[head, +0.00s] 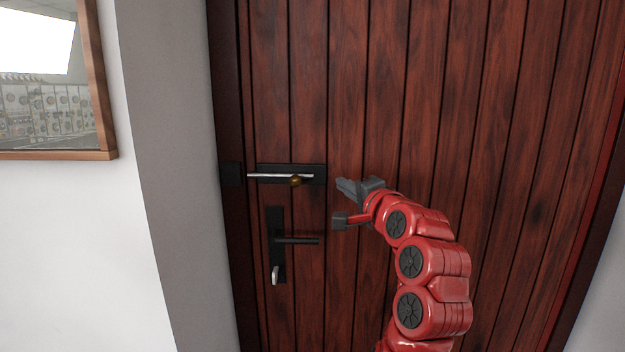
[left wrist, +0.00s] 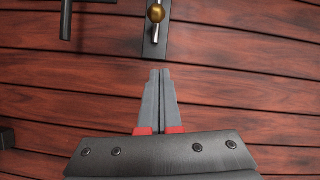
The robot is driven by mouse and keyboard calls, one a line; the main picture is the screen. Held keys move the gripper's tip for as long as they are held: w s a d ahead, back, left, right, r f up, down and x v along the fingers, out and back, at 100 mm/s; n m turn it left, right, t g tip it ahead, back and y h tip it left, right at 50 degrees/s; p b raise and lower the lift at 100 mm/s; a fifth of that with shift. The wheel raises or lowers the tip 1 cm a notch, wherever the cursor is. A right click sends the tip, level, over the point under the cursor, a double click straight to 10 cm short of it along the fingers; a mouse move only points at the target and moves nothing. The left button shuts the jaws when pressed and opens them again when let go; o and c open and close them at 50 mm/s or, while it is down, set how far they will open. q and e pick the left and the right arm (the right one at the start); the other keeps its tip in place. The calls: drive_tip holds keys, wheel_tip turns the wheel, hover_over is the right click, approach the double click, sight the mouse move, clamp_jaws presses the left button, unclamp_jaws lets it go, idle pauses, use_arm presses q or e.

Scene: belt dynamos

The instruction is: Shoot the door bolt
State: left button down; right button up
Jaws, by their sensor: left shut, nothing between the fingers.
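The door bolt is on the red-brown plank door, with a black backplate (head: 320,174), a thin silver rod (head: 270,176) and a round brass knob (head: 296,181). A black keeper (head: 231,174) sits left of it on the dark frame. The rod's left end lies close to the keeper; I cannot tell if it enters. My left gripper (head: 340,184) is shut and empty, just right of the backplate, apart from the knob. In the left wrist view, the shut fingertips (left wrist: 160,72) point at the backplate's end (left wrist: 153,48), with the knob (left wrist: 156,13) beyond. My right gripper is out of view.
A black door handle (head: 297,241) on a tall plate is below the bolt, with a small silver key or turn-piece (head: 275,275) under it. A wooden-framed picture or window (head: 108,130) is on the wall at left. The door face above the bolt is clear.

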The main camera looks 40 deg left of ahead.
sight(296, 179)
use_arm(q)
drive_tip(key=p+x, duration=0.2)
drive_tip(key=x, duration=0.6)
drive_tip(key=shift+r, duration=0.1)
drive_tip(key=s+a+p, duration=0.1)
drive_tip(key=s+a+f, duration=0.1)
drive_tip(key=s, duration=0.1)
drive_tip(key=shift+a+p, duration=0.25)
drive_tip(key=shift+p, duration=0.1)
drive_tip(key=shift+a, duration=0.1)
drive_tip(key=a, duration=0.1)
drive_tip(key=s+a, duration=0.1)
drive_tip(key=s+a+b, duration=0.1)
drive_tip(key=a, duration=0.1)
drive_tip(key=shift+s+a, duration=0.1)
drive_tip(key=shift+s, duration=0.15)
